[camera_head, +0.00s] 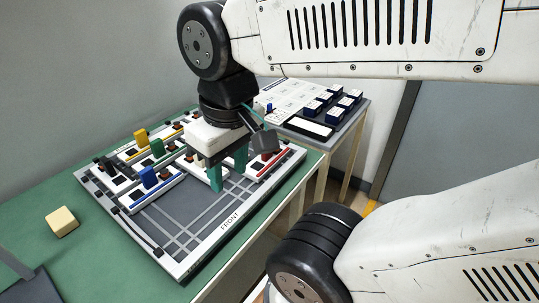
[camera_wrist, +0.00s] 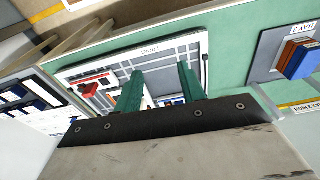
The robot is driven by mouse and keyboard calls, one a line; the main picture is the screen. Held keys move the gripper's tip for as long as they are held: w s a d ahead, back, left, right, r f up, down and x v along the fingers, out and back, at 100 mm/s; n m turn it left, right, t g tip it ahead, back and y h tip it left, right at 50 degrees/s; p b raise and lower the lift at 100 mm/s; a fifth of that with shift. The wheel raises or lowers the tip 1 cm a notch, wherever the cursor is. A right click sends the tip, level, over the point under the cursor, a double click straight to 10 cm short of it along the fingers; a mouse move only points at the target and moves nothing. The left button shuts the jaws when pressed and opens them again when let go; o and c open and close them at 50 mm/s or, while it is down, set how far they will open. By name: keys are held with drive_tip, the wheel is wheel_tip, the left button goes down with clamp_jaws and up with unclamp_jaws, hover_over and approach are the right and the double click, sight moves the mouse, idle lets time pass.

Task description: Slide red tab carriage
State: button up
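The red tab (camera_wrist: 89,90) is a small red block on a white rail with a red stripe in the wrist view. In the head view a dark red piece (camera_head: 266,156) shows beside the red stripe (camera_head: 272,165), partly behind my wrist parts. My gripper (camera_head: 228,181) points down over the grey slotted board (camera_head: 185,225), left of the red stripe. Its two teal fingers stand apart with nothing seen between them. In the wrist view my gripper (camera_wrist: 160,72) is beside the red tab, which lies left of both fingers. Whether the fingertips touch the board cannot be told.
Blue (camera_head: 148,177), green (camera_head: 157,147) and yellow (camera_head: 140,137) tabs stand on other rails behind and left of my gripper. A beige block (camera_head: 62,221) lies on the green table (camera_head: 75,265). Several dark blue blocks (camera_head: 332,100) sit on a second table. The board's front is clear.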

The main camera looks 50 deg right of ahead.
idle(0.4)
drive_tip(key=w+d+f+m, duration=0.4)
drive_tip(key=w+d+m, duration=0.1)
drive_tip(key=d, duration=0.4)
drive_tip(key=w+d+f+m+g, duration=0.1)
drive_tip(key=w+d+f+m, duration=0.3)
drive_tip(key=d, duration=0.6)
drive_tip(key=w+d+f+m, duration=0.4)
drive_tip(key=w+d+m, duration=0.2)
drive_tip(key=d+m, duration=0.2)
drive_tip(key=shift+w+d+f+g, duration=0.1)
drive_tip(key=shift+d+f+g, duration=0.05)
drive_tip(key=shift+d, duration=0.45)
drive_tip(key=shift+d+f+g, duration=0.1)
drive_tip(key=shift+d+g, duration=0.05)
drive_tip(key=shift+d, duration=0.4)
drive_tip(key=shift+m, duration=0.3)
wheel_tip(320, 180, down, 8)
drive_tip(key=shift+r, duration=0.1)
